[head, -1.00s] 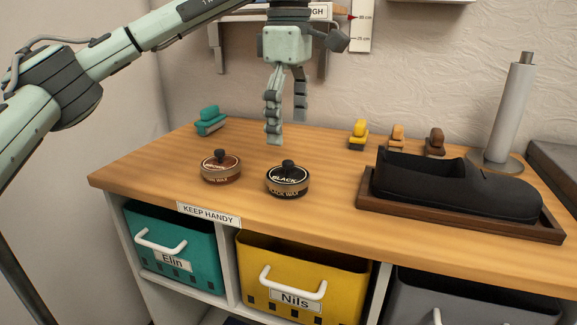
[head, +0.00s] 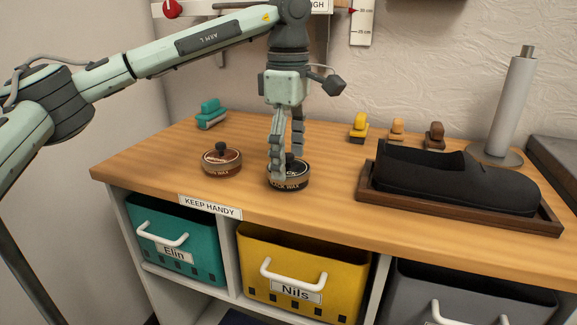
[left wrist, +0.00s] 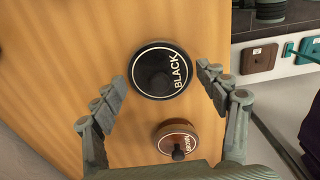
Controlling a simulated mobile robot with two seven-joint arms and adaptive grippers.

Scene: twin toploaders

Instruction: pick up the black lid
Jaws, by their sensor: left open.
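The black lid (left wrist: 160,70) with its dark knob and the word BLACK sits on the black wax tin (head: 290,184) on the bench. In the head view my left gripper (head: 286,162) points down at this tin, and its fingers hide part of the lid. In the left wrist view the open left gripper (left wrist: 161,88) has one finger on each side of the lid's lower part. Whether the fingers touch it I cannot tell. My right gripper is not in view.
A brown wax tin (head: 222,161) stands left of the black one. A black shoe (head: 455,182) lies in a wooden tray (head: 455,218) to the right. Several small brushes, such as the teal one (head: 211,115), stand at the back. Teal and yellow bins (head: 305,255) are below.

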